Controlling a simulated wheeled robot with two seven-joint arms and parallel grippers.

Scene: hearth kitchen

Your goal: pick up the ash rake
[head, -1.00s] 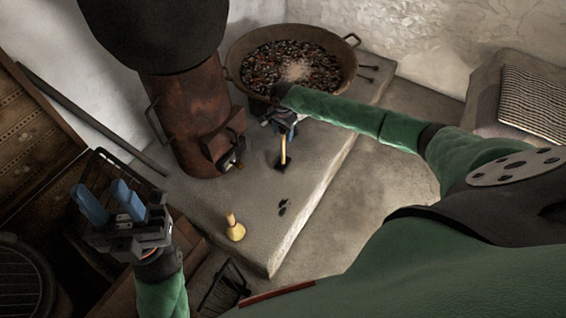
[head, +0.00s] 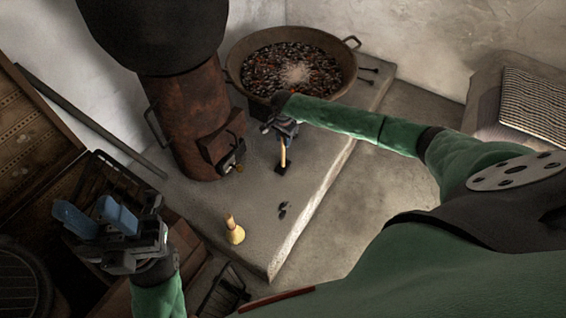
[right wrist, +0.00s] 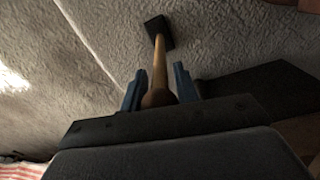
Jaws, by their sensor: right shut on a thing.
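The ash rake (head: 283,154) has a pale wooden handle and a small dark square head. It is at the hearth slab in the middle of the head view. My right gripper (head: 284,134) is shut on the upper handle, with the head hanging down. In the right wrist view the handle (right wrist: 160,61) runs between the two blue fingers (right wrist: 159,82), with the dark head (right wrist: 158,31) beyond them. I cannot tell whether the head touches the slab. My left gripper (head: 96,216) is open and empty at the lower left, away from the rake.
The raised stone slab (head: 325,168) carries a rusty stove (head: 194,112), a wide pan of coals (head: 300,72) and a small yellow brush (head: 235,231). Dark bits (head: 283,210) lie near the rake. A wire basket (head: 222,292) stands at the front. Floor right of the slab is clear.

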